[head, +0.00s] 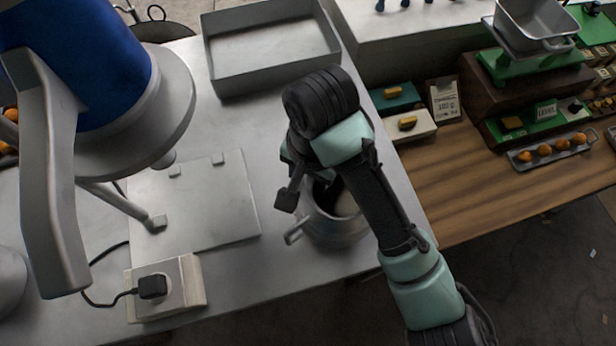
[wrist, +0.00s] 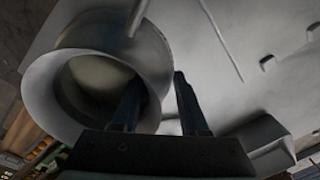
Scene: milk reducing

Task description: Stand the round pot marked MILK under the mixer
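A round grey metal pot (head: 334,228) stands on the steel table, partly hidden under my arm in the head view. One handle sticks out at its lower left, and no MILK mark shows. It also appears at the left of the wrist view (wrist: 60,95), its mouth toward the camera. My gripper (wrist: 160,76) is at the pot's rim with its fingers apart. One finger is across the pot's mouth, the other beyond its outer wall; contact is unclear. The mixer (head: 80,80), blue and grey, stands left of the pot, beside a flat metal plate (head: 205,212) on the table.
A white socket box (head: 190,290) with a black plug and cable sits at the table's front left. A shallow metal tray (head: 270,50) lies at the back. A wooden counter (head: 450,190) with green scales and oranges is at the right.

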